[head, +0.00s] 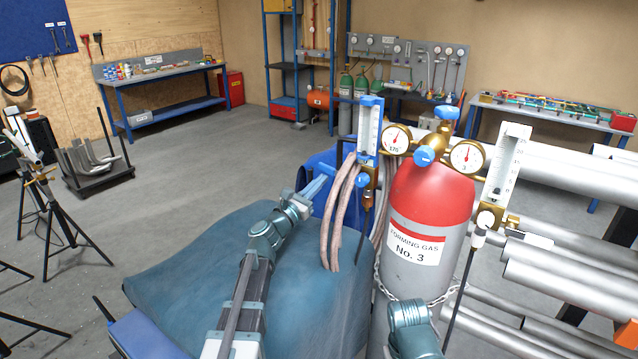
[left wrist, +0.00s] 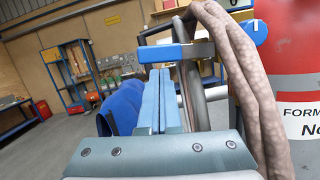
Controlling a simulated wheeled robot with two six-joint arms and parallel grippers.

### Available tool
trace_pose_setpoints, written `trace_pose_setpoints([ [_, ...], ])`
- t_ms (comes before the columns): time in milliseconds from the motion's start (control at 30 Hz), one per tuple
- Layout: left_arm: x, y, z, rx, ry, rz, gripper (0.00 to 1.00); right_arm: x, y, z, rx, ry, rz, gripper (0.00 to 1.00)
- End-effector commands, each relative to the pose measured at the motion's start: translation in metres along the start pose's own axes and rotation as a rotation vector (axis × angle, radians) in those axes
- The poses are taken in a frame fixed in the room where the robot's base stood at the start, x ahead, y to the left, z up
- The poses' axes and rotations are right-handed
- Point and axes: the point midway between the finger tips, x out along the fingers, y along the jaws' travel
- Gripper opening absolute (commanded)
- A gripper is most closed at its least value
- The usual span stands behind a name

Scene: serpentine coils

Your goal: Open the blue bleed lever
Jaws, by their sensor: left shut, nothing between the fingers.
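The blue bleed lever shows in the left wrist view as a bar with a blue end (left wrist: 160,54), a grey metal middle and another blue part (left wrist: 250,34) at the right. Pinkish-brown hoses (left wrist: 236,75) hang in front of part of it. In the head view the hoses (head: 330,220) loop down beside the left flowmeter (head: 369,128). My left gripper (head: 320,184) is shut and empty, close to the lever's outer end. In the left wrist view its fingertips (left wrist: 158,72) lie just below that blue end; I cannot tell whether they touch. My right gripper is not in view.
A grey cylinder with a red top (head: 430,195), labelled Forming Gas No. 3, stands chained right of the hoses. A second flowmeter (head: 505,165) and metal pipes (head: 560,280) are farther right. A blue-green cloth (head: 190,265) spreads beneath my left arm. Open floor (head: 190,165) lies left.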

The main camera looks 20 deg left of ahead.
Motion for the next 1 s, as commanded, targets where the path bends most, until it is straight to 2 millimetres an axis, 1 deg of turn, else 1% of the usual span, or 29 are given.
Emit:
trace_pose_setpoints([
  [767, 0.002, 0.004, 0.008, 0.120, 0.000, -0.029, 0.00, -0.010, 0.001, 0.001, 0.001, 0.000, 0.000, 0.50],
  [1000, 0.004, 0.006, 0.016, 0.208, 0.000, -0.052, 0.00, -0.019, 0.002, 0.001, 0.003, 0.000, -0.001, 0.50],
])
